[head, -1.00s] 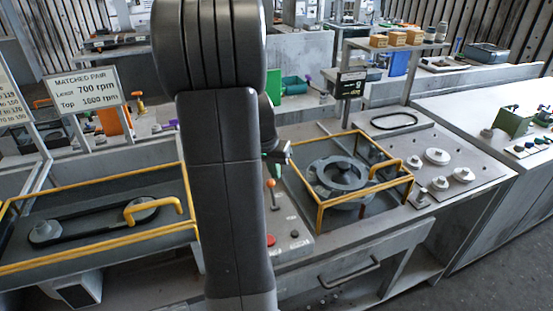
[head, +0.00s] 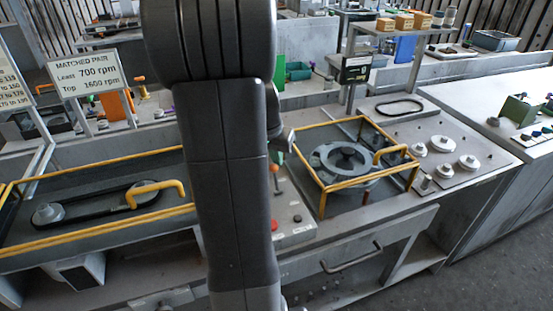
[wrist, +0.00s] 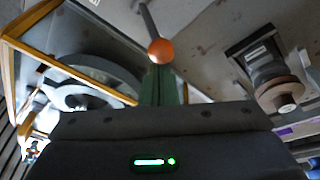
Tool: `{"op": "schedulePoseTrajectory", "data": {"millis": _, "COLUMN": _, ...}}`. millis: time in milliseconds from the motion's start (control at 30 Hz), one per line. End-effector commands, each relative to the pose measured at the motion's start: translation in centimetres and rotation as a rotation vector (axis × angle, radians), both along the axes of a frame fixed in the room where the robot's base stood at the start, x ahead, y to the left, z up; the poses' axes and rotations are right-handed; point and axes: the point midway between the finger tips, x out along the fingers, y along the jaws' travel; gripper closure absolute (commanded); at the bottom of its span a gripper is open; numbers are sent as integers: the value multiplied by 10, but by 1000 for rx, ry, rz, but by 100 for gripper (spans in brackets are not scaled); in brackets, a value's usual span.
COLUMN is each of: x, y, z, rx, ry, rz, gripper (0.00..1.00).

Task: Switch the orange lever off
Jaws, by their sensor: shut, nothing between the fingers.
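The orange lever (head: 275,168) stands on a grey control panel just right of my arm in the head view, its ball knob at the upper end. In the wrist view the orange knob (wrist: 160,51) is just beyond my fingertips, with its dark shaft running up and away. My gripper (wrist: 160,80) has its green fingers shut and empty, and the tips overlap the knob's lower edge; I cannot tell whether they touch it. In the head view my arm hides much of the gripper, which is just above the lever.
A red button (head: 275,226) sits on the panel below the lever. A yellow guard frame (head: 323,185) surrounds a round blower housing (head: 345,160) to the right. Another yellow-framed belt unit (head: 100,205) is at left. A dark round fitting (wrist: 275,85) is right in the wrist view.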

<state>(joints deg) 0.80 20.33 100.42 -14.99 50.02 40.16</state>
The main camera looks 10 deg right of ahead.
Motion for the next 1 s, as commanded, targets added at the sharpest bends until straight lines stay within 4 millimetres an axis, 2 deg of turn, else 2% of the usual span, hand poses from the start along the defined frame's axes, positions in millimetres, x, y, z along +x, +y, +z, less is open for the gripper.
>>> {"op": "schedulePoseTrajectory", "data": {"millis": 667, "x": -12, "y": -3, "z": 2, "rx": 25, "ry": -129, "rz": -1, "gripper": 100}}
{"op": "schedulePoseTrajectory", "data": {"millis": 1000, "x": -33, "y": -7, "z": 3, "rx": 67, "ry": -345, "rz": -4, "gripper": 100}}
